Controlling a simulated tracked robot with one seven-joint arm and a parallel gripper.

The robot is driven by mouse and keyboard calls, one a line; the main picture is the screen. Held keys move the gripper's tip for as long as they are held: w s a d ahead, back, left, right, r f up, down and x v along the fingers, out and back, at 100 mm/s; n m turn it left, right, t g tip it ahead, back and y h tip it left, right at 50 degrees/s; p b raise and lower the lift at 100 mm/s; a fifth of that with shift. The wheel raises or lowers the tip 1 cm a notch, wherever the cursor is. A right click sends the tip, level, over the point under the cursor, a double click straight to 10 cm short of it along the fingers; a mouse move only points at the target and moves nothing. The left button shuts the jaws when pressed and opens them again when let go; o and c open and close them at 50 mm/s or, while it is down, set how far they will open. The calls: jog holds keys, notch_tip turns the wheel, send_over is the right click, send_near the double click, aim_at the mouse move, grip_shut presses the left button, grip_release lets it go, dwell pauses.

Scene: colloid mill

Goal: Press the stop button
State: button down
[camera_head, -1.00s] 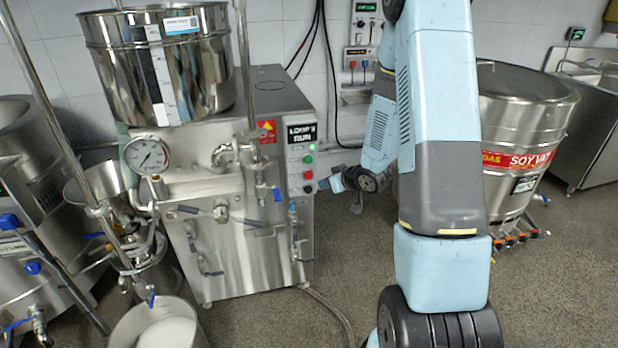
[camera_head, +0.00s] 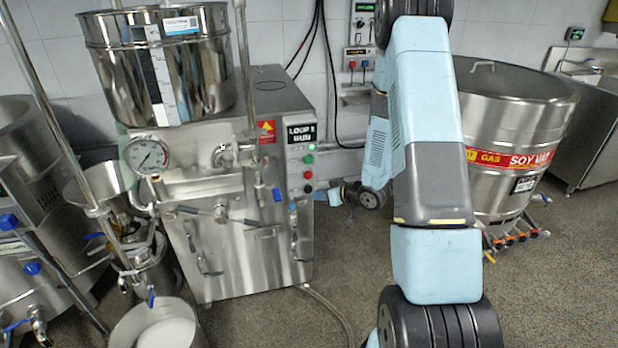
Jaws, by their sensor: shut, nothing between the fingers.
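The mill's control panel is on the right edge of the steel cabinet (camera_head: 240,262). Its black display (camera_head: 301,133) reads "LOOP 1 RUN". My gripper (camera_head: 320,195) is small in view, shut and empty, just right of the panel at about the height of the lower red button. Whether it touches the panel is unclear.
A steel hopper (camera_head: 190,78) and a pressure gauge (camera_head: 147,155) are on the mill. Valves with blue handles stick out of its front. A large steel vat (camera_head: 515,95) with a red label stands behind my arm at right.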

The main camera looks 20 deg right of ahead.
jog(key=shift+w, duration=3.75)
jog(key=shift+w, duration=0.15)
jog(key=shift+w, duration=0.3)
jog(key=shift+w, duration=0.45)
jog(key=shift+r, duration=0.1)
jog(key=shift+s, duration=0.9)
jog(key=shift+s, duration=2.5)
